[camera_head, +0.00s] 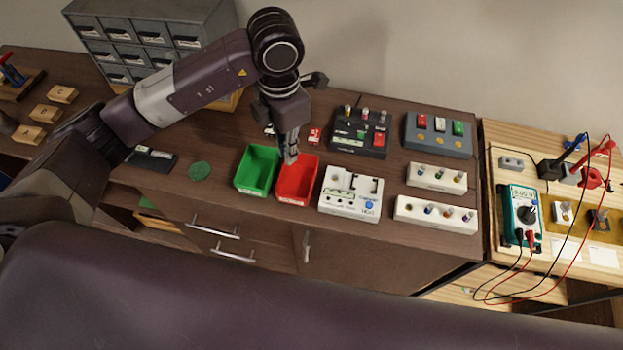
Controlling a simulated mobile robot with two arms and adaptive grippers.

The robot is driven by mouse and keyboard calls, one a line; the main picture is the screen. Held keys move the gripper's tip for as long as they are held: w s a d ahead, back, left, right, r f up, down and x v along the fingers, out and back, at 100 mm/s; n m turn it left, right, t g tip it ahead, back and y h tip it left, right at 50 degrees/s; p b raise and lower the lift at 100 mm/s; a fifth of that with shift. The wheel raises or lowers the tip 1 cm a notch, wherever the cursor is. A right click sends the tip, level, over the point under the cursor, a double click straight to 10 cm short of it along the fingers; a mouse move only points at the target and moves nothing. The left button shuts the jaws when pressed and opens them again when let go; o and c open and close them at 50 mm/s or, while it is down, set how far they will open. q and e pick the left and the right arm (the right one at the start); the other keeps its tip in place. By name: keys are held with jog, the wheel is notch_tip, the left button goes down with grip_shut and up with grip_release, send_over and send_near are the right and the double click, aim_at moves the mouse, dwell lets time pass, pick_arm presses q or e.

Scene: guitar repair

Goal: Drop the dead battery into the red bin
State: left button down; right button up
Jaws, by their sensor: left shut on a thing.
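The red bin (295,190) stands on the dark workbench, right beside the green bin (257,168). My left gripper (291,157) points down over the back left part of the red bin. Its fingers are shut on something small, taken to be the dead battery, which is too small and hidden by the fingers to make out. I cannot tell how far the fingertips are above the bin's floor. My right gripper is not in view.
A white tester box (350,192) stands close on the red bin's right. Behind are a dark pedal board (358,133) and a small red block (314,136). A green round pad (199,171) lies left of the green bin. A drawer cabinet (140,40) stands at the back left.

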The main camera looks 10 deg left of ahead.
pick_arm(q)
jog(key=shift+f+b, duration=1.4)
jog(key=shift+f, duration=1.55)
jog(key=c, duration=1.9)
grip_release()
jog(key=shift+c, duration=0.2)
jog(key=shift+r, duration=0.15)
notch_tip(320, 180, up, 12)
jog(key=shift+a+f, duration=0.1)
jog(key=shift+f, duration=0.05)
jog(key=shift+s+f, duration=0.1)
